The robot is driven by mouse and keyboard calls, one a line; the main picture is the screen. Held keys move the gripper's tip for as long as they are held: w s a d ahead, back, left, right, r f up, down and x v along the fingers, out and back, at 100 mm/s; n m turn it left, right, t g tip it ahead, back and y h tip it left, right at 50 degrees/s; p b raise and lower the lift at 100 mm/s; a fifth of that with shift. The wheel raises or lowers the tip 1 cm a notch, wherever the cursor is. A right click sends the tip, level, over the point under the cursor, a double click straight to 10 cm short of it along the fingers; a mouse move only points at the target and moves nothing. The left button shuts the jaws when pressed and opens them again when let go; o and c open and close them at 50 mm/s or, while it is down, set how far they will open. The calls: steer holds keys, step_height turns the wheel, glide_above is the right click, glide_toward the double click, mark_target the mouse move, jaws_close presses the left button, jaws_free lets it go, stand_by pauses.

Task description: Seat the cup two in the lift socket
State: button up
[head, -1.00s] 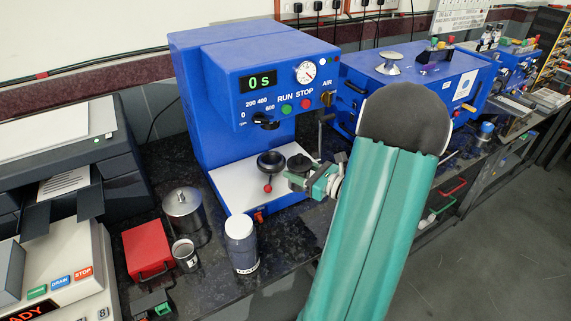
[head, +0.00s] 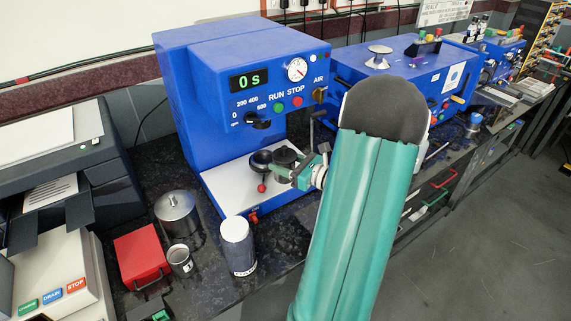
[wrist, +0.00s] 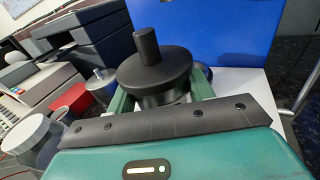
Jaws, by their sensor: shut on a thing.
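My gripper (head: 291,168) is shut on a black round piece (head: 285,156), taken here as cup two; no number shows on it. In the wrist view it is a wide black disc (wrist: 155,68) with an upright post on top, between the green fingers. The dark socket (head: 261,160) with a red-tipped lever stands on the white base plate of the blue press. The held cup is just right of the socket in the head view and overlaps its edge there. Whether they touch cannot be told. The socket is mostly hidden behind the cup in the wrist view.
The blue press (head: 215,90) overhangs the base plate (head: 225,190). A white-lidded jar (head: 238,247), a steel pot (head: 177,215), a small marked metal cup (head: 180,261) and a red box (head: 141,256) stand on the dark counter in front and left.

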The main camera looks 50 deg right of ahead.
steer(key=shift+w+d, duration=0.6)
steer(key=shift+w, duration=1.35)
steer(key=shift+w+d, duration=0.6)
steer(key=shift+w, duration=1.4)
steer(key=shift+w+d, duration=0.6)
steer(key=shift+w, duration=1.35)
steer(key=shift+f, duration=0.6)
steer(key=o, duration=1.3)
steer(key=shift+f, duration=0.1)
steer(key=shift+s, duration=0.1)
steer(key=s, duration=0.4)
steer(key=s+d, duration=0.1)
steer(key=s, duration=0.8)
steer(key=shift+s+d+r, duration=0.15)
steer(key=shift+s+r, duration=0.15)
steer(key=shift+r, duration=0.05)
